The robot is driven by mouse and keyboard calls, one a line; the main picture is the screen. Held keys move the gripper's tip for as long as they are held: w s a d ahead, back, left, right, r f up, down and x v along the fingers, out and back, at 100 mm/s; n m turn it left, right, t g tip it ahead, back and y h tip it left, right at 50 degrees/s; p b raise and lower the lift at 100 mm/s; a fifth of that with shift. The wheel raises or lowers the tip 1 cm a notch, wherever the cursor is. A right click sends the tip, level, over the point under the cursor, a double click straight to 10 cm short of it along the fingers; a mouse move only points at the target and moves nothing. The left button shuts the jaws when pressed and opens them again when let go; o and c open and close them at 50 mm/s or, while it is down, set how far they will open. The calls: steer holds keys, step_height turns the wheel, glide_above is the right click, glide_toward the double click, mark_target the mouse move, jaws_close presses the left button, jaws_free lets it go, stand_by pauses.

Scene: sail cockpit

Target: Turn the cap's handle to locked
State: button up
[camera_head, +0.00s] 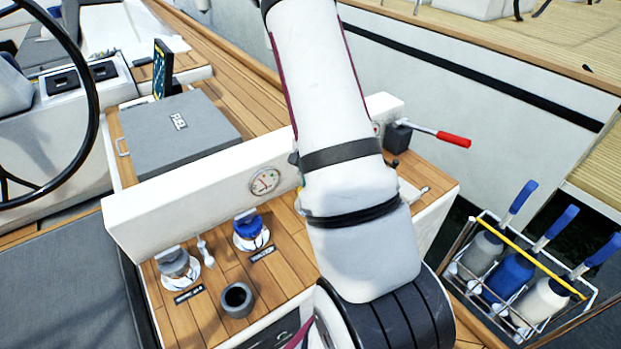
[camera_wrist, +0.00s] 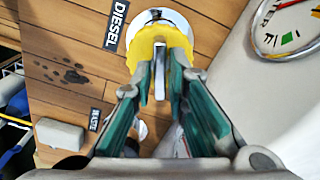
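A yellow cap (camera_wrist: 146,48) sits in a white deck ring (camera_wrist: 174,20) beside a black DIESEL label (camera_wrist: 117,22) in the wrist view. The cap's grey upright handle (camera_wrist: 160,75) stands between the tips of my gripper (camera_wrist: 161,80). The teal-padded fingers are close on either side of the handle. I cannot tell whether both pads touch it. The fingers cover the near part of the cap and any lock marks there. In the head view my arm hides this cap and my gripper.
A grey cap (camera_head: 172,263), a blue cap (camera_head: 248,226) and a dark cup holder (camera_head: 236,299) are on the wooden deck left of my arm. A white wall with a gauge (camera_head: 265,181) rises behind. A red-handled lever (camera_head: 453,139) sticks out right; a bottle rack (camera_head: 480,255) stands lower right.

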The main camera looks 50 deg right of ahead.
steer(key=shift+o, duration=0.6)
step_height(320, 180, up, 12)
steer(key=shift+s, duration=0.1)
stand_by(0.7)
